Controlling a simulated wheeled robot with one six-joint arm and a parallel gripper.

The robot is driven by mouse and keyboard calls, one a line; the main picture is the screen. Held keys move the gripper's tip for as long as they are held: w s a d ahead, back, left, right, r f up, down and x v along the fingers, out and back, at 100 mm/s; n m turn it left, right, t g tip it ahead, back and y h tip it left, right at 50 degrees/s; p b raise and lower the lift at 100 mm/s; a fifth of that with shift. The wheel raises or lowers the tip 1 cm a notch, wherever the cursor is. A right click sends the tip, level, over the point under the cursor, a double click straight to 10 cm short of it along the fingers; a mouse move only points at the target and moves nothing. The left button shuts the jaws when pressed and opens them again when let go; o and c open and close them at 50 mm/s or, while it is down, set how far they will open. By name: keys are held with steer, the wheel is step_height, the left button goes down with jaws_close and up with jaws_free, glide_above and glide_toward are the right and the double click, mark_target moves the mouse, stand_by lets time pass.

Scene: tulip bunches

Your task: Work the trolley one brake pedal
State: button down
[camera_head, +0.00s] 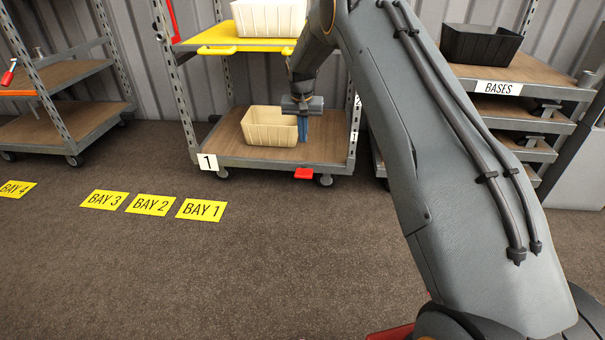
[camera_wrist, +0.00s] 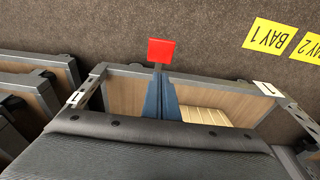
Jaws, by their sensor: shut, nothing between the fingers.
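Trolley one (camera_head: 225,152) carries a "1" label on its lower deck frame. Its red brake pedal (camera_head: 304,173) sticks out from the front lower edge, near the right front caster. The pedal also shows in the wrist view (camera_wrist: 161,50), just beyond my fingertips. My gripper (camera_head: 302,138) points down with blue fingers shut and empty, higher than the pedal in the head view. In the wrist view the fingers (camera_wrist: 159,76) overlap the trolley's front rail, and a gap shows between tips and pedal. I cannot tell the exact height between them.
A cream crate (camera_head: 268,128) sits on the lower deck left of my gripper. A yellow shelf (camera_head: 240,43) with a white crate is above. The BASES rack (camera_head: 525,75) stands right, another trolley (camera_head: 75,100) left. Floor before the yellow BAY signs (camera_head: 201,209) is clear.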

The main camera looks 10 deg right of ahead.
steer(key=f+b, duration=0.2)
steer(key=f, duration=0.2)
steer(key=w+f+b, duration=0.1)
steer(key=f+b, duration=0.1)
steer(key=f, duration=0.3)
steer(key=w+f+b, duration=0.1)
steer(key=f+b, duration=0.2)
steer(key=f, duration=0.2)
steer(key=shift+d, duration=0.15)
steer(key=shift+s+f, duration=0.15)
steer(key=shift+f, duration=0.1)
